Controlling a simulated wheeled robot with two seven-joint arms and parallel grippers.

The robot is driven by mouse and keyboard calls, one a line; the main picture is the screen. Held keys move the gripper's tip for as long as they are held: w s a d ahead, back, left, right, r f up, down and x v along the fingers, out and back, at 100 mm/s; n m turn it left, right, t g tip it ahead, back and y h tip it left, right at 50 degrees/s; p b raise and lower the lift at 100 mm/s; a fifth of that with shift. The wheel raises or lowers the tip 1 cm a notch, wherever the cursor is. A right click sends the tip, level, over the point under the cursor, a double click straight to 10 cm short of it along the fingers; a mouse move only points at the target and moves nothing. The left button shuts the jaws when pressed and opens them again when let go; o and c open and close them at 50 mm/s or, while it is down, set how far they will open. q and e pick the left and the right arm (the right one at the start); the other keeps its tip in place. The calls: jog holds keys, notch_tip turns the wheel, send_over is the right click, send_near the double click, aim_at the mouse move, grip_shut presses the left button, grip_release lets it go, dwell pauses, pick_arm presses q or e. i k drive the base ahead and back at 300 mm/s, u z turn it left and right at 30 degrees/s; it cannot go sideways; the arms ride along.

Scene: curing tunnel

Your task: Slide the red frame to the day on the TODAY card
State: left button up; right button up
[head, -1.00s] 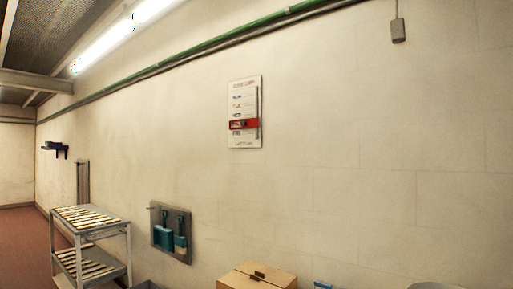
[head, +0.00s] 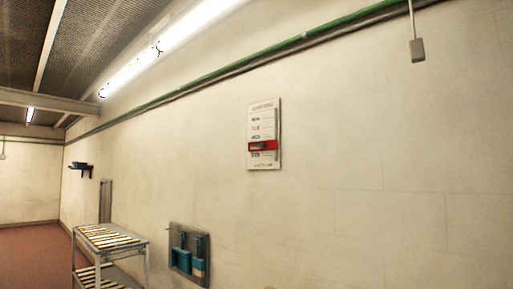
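A white weekday board (head: 264,107) hangs on the wall, a little right of the middle of the head view. Its lines of text are too small to read. The red frame (head: 270,145) sits across the lower part of the board, around or over one of the lower rows. A grey vertical rail (head: 277,124) runs along the board's right side. I cannot make out a TODAY card. Neither of my grippers is in view.
A rack with striped shelves (head: 108,240) stands at the lower left. A wall panel with teal holders (head: 188,254) hangs below the board. A small dark shelf (head: 81,168) is on the wall farther left. The red floor (head: 32,254) is open at far left.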

aim_at(268, 144)
jog(key=u, duration=1.45)
jog(key=i, duration=3.75)
jog(key=z, duration=2.2)
